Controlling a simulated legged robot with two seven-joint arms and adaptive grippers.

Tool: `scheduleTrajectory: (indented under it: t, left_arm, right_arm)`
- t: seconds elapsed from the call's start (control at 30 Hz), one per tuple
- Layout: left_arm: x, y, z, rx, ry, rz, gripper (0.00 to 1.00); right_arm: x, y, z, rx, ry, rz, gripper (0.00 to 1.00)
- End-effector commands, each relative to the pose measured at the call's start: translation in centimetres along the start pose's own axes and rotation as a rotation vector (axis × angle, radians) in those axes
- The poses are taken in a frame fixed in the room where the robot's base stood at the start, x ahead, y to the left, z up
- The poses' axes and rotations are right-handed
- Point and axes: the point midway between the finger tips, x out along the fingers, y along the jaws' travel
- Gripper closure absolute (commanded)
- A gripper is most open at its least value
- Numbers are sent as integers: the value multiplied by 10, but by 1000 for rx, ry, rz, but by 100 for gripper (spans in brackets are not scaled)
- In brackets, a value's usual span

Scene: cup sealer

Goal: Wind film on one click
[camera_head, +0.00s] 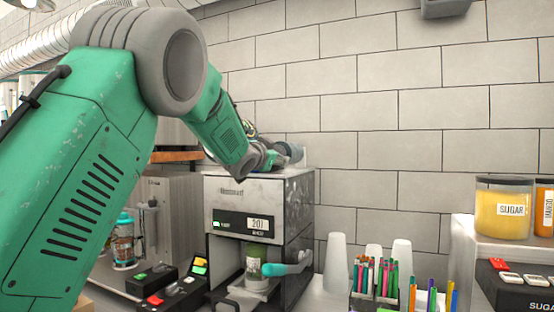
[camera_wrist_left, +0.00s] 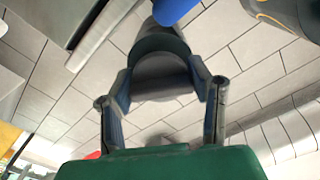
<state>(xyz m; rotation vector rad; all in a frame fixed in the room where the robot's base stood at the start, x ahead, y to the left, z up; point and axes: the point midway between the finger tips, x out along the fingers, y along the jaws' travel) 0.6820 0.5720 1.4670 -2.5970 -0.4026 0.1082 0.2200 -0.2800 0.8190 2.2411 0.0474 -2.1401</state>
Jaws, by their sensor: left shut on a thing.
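The cup sealer (camera_head: 229,191) is a silver and black box with a small display and a teal-handled lever (camera_head: 288,268) at its front. A green cup (camera_head: 254,258) sits in its front opening. My left gripper (camera_head: 275,158) is over the top of the sealer, shut on a grey rounded knob (camera_head: 295,153). In the left wrist view, the fingers of the left gripper (camera_wrist_left: 165,90) close around the sides of the grey knob (camera_wrist_left: 160,66). The film itself cannot be made out. My right gripper is not in view.
White cups (camera_head: 336,262) and a holder of coloured straws or pens (camera_head: 374,280) stand right of the sealer. A sugar jar (camera_head: 503,210) stands on a shelf at the right. Button boxes (camera_head: 180,295) lie at the left front. A brick wall (camera_head: 400,110) is behind.

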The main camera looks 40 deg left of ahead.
Motion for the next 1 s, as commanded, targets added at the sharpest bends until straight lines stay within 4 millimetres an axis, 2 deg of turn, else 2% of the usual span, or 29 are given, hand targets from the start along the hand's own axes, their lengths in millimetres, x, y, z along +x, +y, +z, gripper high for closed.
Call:
scheduleTrajectory:
  t: [0.03,0.4,0.43,0.47,0.5,0.83,1.0]
  left_arm:
    - [0,3,7,4,-14,5,82]
    - [0,4,6,7,-13,6,82]
    - [0,4,6,7,-13,6,47]
    - [0,4,6,7,-13,6,36]
    - [0,4,6,7,-13,5,31]
    - [1,2,4,5,-6,4,31]
    - [-19,1,2,3,-5,3,31]
  right_arm:
    - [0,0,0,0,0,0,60]
    - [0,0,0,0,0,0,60]
    - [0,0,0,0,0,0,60]
    - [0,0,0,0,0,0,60]
    - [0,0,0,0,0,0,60]
    - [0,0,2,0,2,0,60]
    - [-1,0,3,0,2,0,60]
